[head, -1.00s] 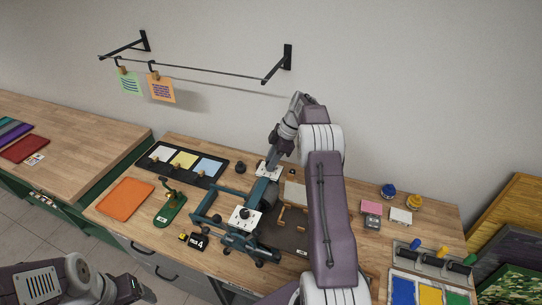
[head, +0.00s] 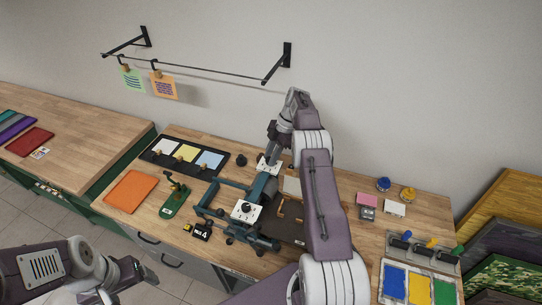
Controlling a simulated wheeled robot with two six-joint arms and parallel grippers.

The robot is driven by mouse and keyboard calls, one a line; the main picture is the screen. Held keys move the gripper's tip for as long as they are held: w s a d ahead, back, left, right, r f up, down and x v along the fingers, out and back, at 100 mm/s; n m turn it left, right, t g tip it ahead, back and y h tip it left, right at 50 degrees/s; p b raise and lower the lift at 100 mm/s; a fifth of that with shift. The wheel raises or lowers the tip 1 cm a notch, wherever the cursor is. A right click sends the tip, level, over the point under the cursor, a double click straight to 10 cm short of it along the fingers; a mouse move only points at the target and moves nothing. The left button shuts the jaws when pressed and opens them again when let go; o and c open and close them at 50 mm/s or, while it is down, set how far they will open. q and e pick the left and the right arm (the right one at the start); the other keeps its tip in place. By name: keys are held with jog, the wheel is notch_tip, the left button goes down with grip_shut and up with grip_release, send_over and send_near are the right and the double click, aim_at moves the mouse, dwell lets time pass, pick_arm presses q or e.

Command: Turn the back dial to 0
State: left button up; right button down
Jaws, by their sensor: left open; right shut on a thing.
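The teal press (head: 236,187) stands on the wooden bench and carries two white dial plates. The front dial (head: 246,208) is a black knob on the nearer plate, with nothing on it. The back dial's white plate (head: 267,166) shows at the far end of the press. My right gripper (head: 271,153) reaches down over that plate and is shut on the back dial. The knob and its pointer are hidden by the gripper, so its setting cannot be read. My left gripper (head: 143,271) is open and empty at the lower left, in front of the bench.
A green stapler-like tool (head: 175,200), an orange sheet (head: 130,191) and a black block marked 4 (head: 202,231) lie left of the press. A black tray (head: 184,157) with coloured cards is behind. Ink trays (head: 420,265) stand at right. A wall rail (head: 190,67) hangs above.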

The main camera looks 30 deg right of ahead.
jog(key=c, duration=1.1)
grip_release()
jog(key=shift+c, duration=0.2)
jog(key=shift+r, duration=0.1)
